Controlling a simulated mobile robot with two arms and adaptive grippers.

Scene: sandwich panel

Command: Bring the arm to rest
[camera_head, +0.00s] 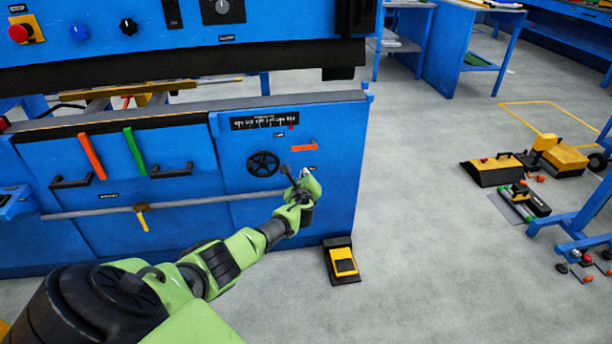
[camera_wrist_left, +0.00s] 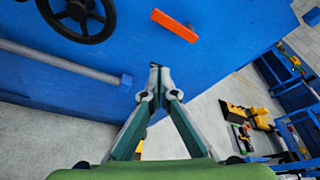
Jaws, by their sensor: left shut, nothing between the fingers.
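My left arm reaches in from the lower left in the head view, and my left gripper (camera_head: 303,174) is in front of the right part of the blue machine panel (camera_head: 335,205). In the left wrist view the two fingers of this gripper (camera_wrist_left: 155,68) meet at their tips, shut, with nothing between them. The fingertips are below the orange handle (camera_wrist_left: 174,26), which also shows in the head view (camera_head: 304,147). I cannot tell whether the tips touch the panel. My right gripper is not in view.
A black handwheel (camera_head: 263,164) is on the panel left of the gripper, and a grey bar (camera_head: 180,204) runs along the front. A yellow and black foot pedal (camera_head: 343,262) is on the floor below. Open floor (camera_head: 430,200) lies to the right.

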